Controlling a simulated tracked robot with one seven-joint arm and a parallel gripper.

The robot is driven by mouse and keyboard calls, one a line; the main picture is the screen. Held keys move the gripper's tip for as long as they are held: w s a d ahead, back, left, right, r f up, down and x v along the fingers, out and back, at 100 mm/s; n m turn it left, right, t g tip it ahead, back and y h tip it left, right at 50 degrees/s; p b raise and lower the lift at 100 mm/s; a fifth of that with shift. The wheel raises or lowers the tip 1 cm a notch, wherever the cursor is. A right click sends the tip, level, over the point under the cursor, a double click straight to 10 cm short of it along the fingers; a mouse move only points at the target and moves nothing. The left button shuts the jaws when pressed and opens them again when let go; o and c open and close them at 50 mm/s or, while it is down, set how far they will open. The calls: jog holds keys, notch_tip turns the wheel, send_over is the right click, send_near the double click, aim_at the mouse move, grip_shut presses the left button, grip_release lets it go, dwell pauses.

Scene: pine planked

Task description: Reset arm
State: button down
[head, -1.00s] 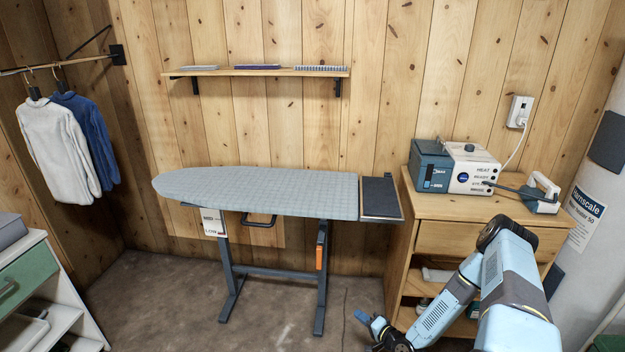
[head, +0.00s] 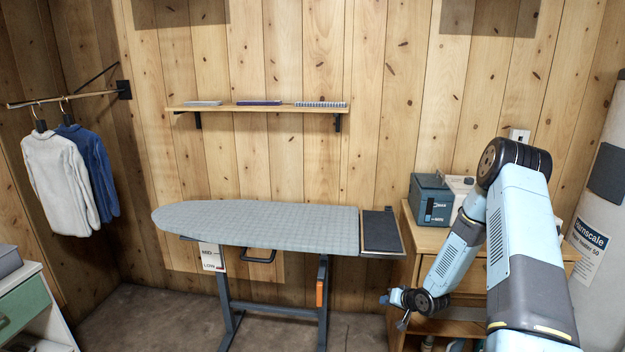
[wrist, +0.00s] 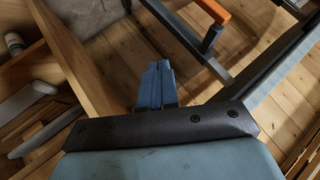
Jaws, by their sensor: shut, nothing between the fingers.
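My gripper (wrist: 157,84) shows in the wrist view with its blue fingers together and nothing between them. In the head view my gripper (head: 402,319) is small, at the end of my blue arm, in front of the wooden cabinet and to the right of the ironing board's leg. My arm is bent, with its elbow raised high in front of the cabinet. It hides part of the cabinet top and the steam station there.
The ironing board (head: 270,224) stands left of my arm, with a dark rest pad (head: 380,232) at its right end. The wooden cabinet (head: 408,232) holds the steam station (head: 430,200). A white tank (head: 603,215) stands at the right. Clothes (head: 62,180) hang at left.

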jog(key=s+d+r+n+g+h, duration=0.1)
jog(key=s+d+r+h, duration=0.2)
jog(key=r, duration=1.5)
jog(key=s+r+n+h, duration=0.1)
jog(key=s+r+h, duration=0.35)
jog(key=r, duration=1.45)
jog(key=s+a+r, duration=0.1)
jog(key=s+r, duration=0.4)
jog(key=s, duration=0.5)
jog(key=s+a+r+g+y, duration=0.1)
jog(key=s+r, duration=0.4)
jog(key=s, duration=0.6)
jog(key=s+a+r+y, duration=0.1)
jog(key=s+a+r, duration=0.2)
jog(key=s, duration=0.7)
notch_tip(320, 180, up, 2)
jog(key=shift+s+a+g, duration=0.25)
jog(key=shift+s+g, duration=0.15)
